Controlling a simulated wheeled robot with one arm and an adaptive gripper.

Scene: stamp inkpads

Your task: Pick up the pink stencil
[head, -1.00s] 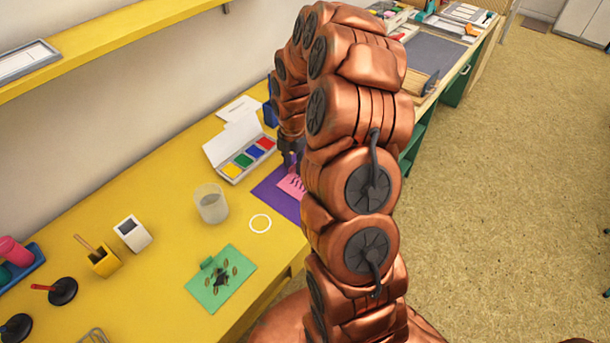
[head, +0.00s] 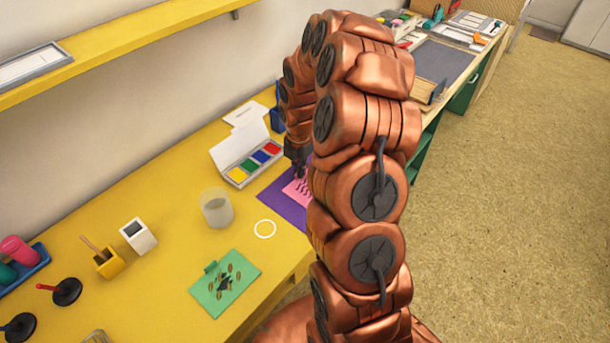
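The pink stencil (head: 294,190) lies on a purple sheet (head: 271,196) on the yellow table, its right part hidden behind my arm. It has dark wavy cut-outs. My gripper (head: 299,172) points down at the stencil's far edge, small and partly covered by my copper arm. I cannot tell whether its fingers touch the stencil or are open or shut.
An open inkpad box (head: 246,163) with several colours stands just left of my gripper. A clear cup (head: 216,208), a white ring (head: 265,229) and a green stencil (head: 225,284) are nearer. A yellow shelf (head: 130,43) runs along the wall.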

